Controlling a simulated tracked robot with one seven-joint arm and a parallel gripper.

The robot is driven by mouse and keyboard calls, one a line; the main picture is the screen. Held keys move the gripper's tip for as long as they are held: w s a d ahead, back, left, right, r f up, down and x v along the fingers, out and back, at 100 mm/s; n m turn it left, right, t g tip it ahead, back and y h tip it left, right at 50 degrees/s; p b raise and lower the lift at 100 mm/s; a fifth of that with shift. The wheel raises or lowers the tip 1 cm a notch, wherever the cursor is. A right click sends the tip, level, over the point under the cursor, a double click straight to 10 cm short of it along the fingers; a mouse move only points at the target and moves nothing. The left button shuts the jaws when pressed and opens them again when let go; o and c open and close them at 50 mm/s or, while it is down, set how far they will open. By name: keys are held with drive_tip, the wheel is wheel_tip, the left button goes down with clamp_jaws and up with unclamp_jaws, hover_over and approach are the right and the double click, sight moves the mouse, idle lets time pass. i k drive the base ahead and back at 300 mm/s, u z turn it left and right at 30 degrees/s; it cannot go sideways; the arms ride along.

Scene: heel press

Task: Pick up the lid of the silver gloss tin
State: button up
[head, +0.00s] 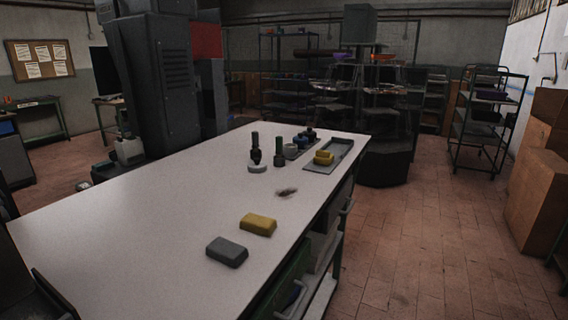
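A small, flat, round pale tin (257,169) sits on the white table, just in front of a dark upright bottle (255,150). It looks like the silver gloss tin, but it is too small for me to read a label or make out the lid's edge. A light cup-like container (291,150) stands behind and to its right, partly hidden by a green-topped bottle (279,152). My gripper is not in view.
The long white table (150,215) has a grey block (227,252), a yellow block (258,225) and a small dark patch (287,192). A tray (322,166) with yellow pieces lies at the far right. The table's left half is clear. Brick floor (420,240) is open at right.

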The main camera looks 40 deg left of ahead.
sight(257, 166)
drive_tip(key=z, duration=0.15)
drive_tip(key=i, duration=2.7)
drive_tip(key=u, duration=1.2)
drive_tip(key=i, duration=0.15)
drive_tip(key=u, duration=2.2)
drive_tip(key=i, duration=0.25)
drive_tip(key=u, duration=0.4)
